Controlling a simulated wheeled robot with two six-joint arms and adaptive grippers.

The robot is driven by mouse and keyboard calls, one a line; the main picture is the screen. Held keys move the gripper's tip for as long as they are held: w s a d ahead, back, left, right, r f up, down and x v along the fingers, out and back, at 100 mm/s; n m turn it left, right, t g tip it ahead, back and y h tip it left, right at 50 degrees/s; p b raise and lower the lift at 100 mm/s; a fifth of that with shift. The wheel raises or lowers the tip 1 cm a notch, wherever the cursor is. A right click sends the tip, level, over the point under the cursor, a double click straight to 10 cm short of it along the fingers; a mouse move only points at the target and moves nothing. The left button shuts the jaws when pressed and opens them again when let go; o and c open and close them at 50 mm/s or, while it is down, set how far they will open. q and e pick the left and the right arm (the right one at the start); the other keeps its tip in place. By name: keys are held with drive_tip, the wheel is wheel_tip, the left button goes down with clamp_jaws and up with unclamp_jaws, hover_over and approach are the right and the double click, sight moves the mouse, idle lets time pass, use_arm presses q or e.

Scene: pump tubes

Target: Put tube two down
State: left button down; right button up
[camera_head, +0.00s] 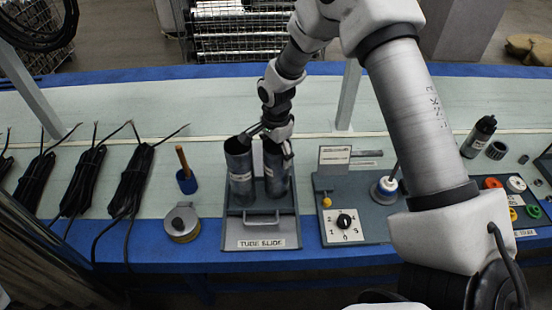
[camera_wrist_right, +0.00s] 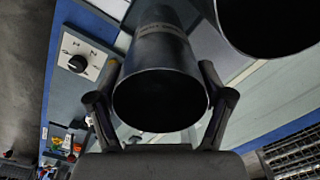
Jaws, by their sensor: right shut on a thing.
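Two dark grey open tubes with pale labels are side by side at the tube slide (camera_head: 288,226), a grey tray with a handle and a "TUBE SLIDE" label. The left tube (camera_head: 240,175) stands upright in it. My right gripper (camera_head: 277,140) is shut on the right tube (camera_head: 275,178) near its top rim. In the right wrist view the held tube (camera_wrist_right: 158,98) sits between both fingers (camera_wrist_right: 160,100), its open mouth facing the camera. The other tube (camera_wrist_right: 270,22) is beside it, apart. I cannot tell whether the held tube's base touches the tray. My left gripper is out of view.
Right of the slide is a control panel (camera_head: 365,208) with a dial (camera_head: 344,221). A round metal tin (camera_head: 182,223) and a blue pot with a wooden handle (camera_head: 187,182) stand left. Black cable bundles (camera_head: 130,180) lie further left. The mat behind the tubes is clear.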

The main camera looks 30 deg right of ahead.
drive_tip(key=shift+f, duration=1.7)
drive_tip(key=o, duration=1.4)
drive_tip(key=shift+f, duration=0.1)
drive_tip(key=shift+c, duration=0.2)
wheel_tip(320, 180, up, 12)
drive_tip(key=shift+b, duration=0.3)
